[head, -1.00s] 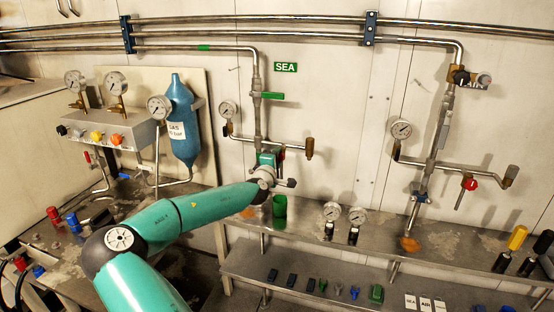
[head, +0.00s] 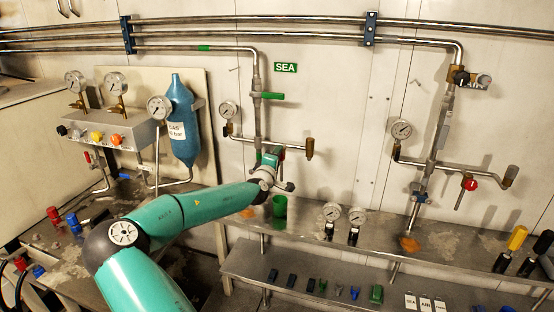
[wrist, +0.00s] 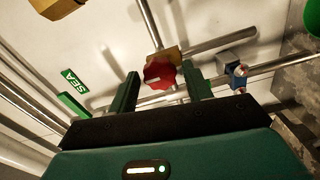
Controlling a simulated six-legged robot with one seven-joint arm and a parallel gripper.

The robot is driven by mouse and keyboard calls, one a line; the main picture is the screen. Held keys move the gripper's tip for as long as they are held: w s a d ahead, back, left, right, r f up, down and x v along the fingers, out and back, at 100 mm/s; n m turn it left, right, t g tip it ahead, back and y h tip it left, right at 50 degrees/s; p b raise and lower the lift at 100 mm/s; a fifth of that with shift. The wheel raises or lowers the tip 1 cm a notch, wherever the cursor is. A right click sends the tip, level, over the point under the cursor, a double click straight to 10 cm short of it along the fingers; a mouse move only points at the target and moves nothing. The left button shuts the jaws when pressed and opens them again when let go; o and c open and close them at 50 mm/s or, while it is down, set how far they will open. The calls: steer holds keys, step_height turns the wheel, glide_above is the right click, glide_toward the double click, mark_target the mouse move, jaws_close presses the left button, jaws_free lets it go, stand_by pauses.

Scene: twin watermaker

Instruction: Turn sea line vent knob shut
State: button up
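The red vent knob (wrist: 160,74) shows in the wrist view, below a brass fitting on the pipework. My gripper (wrist: 161,80) is open, with one dark green finger on each side of the knob. A gap shows between the knob and each finger, and I cannot tell how deep the knob sits between them. In the head view my gripper (head: 271,158) is at the lower part of the sea line, under the green lever (head: 272,96) and the SEA sign (head: 286,68). There my gripper mostly hides the knob.
A brass-ended side pipe (head: 309,148) and a gauge (head: 228,110) flank my gripper. A green cup (head: 279,207) stands on the shelf below. A blue fitting (wrist: 238,74) is right of the knob in the wrist view. The air line with its red knob (head: 470,184) is farther right.

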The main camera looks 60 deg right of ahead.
stand_by(0.3)
steer(key=a, duration=0.4)
steer(key=s+a, duration=0.1)
steer(key=a, duration=0.4)
steer(key=s+a, duration=0.1)
steer(key=a, duration=0.3)
steer(key=shift+s+a, duration=0.1)
steer(key=shift+a, duration=0.25)
steer(key=shift+f, duration=0.1)
